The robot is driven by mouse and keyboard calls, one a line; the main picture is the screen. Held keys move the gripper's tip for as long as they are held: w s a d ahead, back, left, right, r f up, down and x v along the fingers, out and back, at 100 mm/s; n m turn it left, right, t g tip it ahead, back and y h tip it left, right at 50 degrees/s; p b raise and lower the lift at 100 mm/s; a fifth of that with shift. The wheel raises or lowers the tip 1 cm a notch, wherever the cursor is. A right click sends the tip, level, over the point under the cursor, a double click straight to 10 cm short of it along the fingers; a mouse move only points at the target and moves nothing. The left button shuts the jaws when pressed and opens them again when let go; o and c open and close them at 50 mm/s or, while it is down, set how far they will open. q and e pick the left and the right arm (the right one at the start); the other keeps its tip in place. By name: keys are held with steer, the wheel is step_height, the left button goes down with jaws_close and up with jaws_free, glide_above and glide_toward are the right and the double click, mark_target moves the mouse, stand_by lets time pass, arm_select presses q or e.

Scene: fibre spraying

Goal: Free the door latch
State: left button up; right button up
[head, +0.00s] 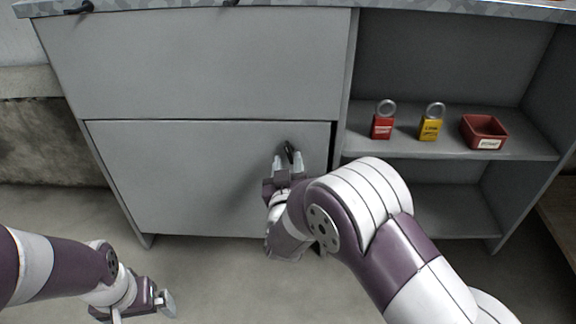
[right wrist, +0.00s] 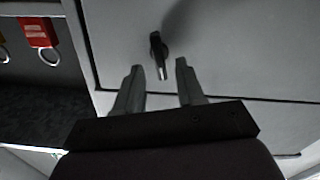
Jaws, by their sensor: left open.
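The grey cabinet door (head: 200,175) is the lower panel on the left of the cabinet and looks closed. Its black latch handle (head: 289,150) sits near the door's upper right. In the right wrist view the latch (right wrist: 158,55) points toward the gap between my fingers. My right gripper (head: 288,163) is at the latch, its two fingers apart on either side of it; the right wrist view shows them (right wrist: 157,80) open with nothing clamped. My left gripper (head: 150,306) is open and empty at the lower left, well away from the door.
On the shelf at right stand a red padlock (head: 382,126), a yellow padlock (head: 431,128) and a small red bin (head: 484,133). Another black handle (head: 80,8) is at the counter's top left. The floor before the door's left part is clear.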

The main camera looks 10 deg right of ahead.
mark_target(289, 154)
steer(key=shift+b+x, duration=0.4)
steer(key=shift+x, duration=0.8)
arm_select(q)
steer(key=shift+f, duration=0.75)
arm_select(e)
steer(key=shift+w, duration=0.35)
jaws_close()
steer(key=shift+d+r+m+p, duration=0.1)
steer(key=shift+r+m+p, duration=0.1)
steer(key=shift+m+p, duration=0.4)
steer(key=shift+f+m, duration=0.15)
steer(key=shift+m, duration=0.85)
arm_select(q)
steer(key=shift+r, duration=0.7)
